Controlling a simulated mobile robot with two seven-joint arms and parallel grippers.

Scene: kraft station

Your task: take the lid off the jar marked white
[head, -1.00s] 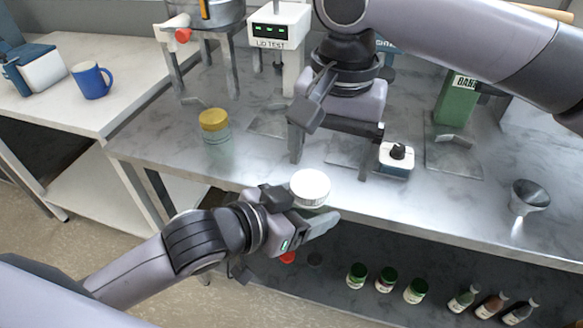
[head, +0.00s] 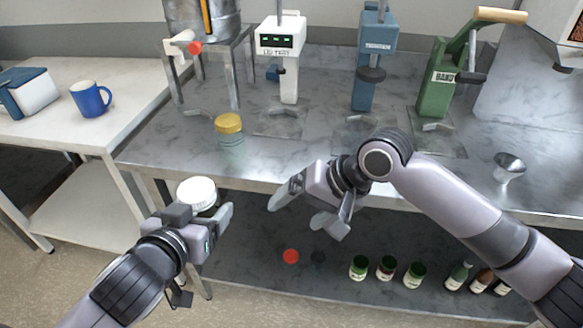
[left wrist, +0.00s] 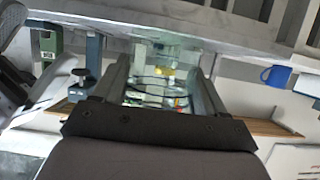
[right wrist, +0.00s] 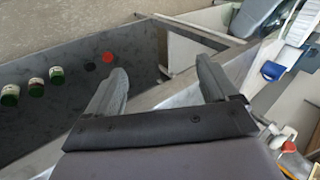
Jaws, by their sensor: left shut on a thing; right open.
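A clear glass jar with a white lid (head: 197,193) is in my left gripper (head: 205,212), in front of the counter's left part. In the left wrist view the glass body (left wrist: 160,78) shows between the two fingers. The lid is on the jar, and I can read no marking. My right gripper (head: 303,216) is open and empty, in front of the counter edge and to the right of the jar, apart from it. In the right wrist view the space between its fingers (right wrist: 160,72) is empty. A second jar with a yellow lid (head: 229,124) stands on the counter.
The marble counter (head: 270,165) has a clear front-left part. Behind stand a white lid tester (head: 281,38), a blue press (head: 373,60) and a green press (head: 440,92). A funnel (head: 508,167) is at right. Green-capped jars (head: 358,268) and a red disc (head: 291,256) are on the lower shelf.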

